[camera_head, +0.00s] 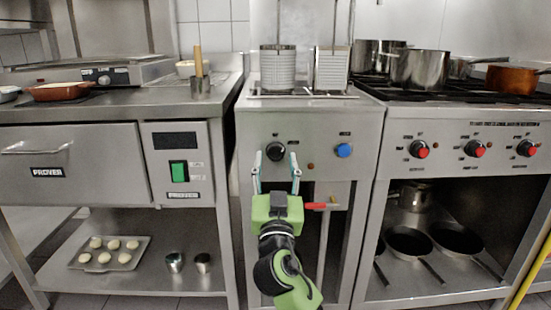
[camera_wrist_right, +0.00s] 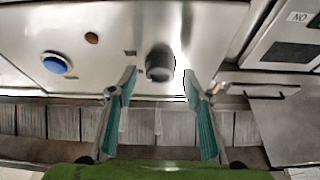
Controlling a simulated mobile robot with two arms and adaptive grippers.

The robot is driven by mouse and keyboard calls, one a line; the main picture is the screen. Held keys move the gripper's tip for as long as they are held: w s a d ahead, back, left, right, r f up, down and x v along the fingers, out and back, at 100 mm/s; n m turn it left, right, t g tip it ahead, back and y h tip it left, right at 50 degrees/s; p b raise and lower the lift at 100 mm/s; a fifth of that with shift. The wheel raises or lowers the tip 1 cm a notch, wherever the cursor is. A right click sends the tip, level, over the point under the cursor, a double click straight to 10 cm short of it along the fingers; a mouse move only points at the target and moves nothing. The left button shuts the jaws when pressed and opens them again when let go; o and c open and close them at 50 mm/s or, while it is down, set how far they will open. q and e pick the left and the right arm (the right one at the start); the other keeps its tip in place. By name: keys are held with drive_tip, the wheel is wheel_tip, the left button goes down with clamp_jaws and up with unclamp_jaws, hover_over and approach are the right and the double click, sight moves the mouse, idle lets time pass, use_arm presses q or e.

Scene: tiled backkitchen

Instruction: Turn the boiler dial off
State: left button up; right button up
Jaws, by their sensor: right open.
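The black dial (camera_head: 275,151) is on the front panel of the boiler (camera_head: 310,125), the steel unit in the middle. It also shows in the right wrist view (camera_wrist_right: 160,62), just past the fingertips and between their lines. My right gripper (camera_head: 275,162) is open and empty, its fingers pointing at the panel on either side of the dial. I cannot tell whether either finger touches it. My left gripper is not in view.
A red-handled lever (camera_head: 318,206) sticks out below the panel. A stove with red knobs (camera_head: 419,149) is at right, a prover (camera_head: 70,165) at left.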

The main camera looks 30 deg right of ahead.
drive_tip(key=shift+x, duration=0.8)
drive_tip(key=c, duration=1.1)
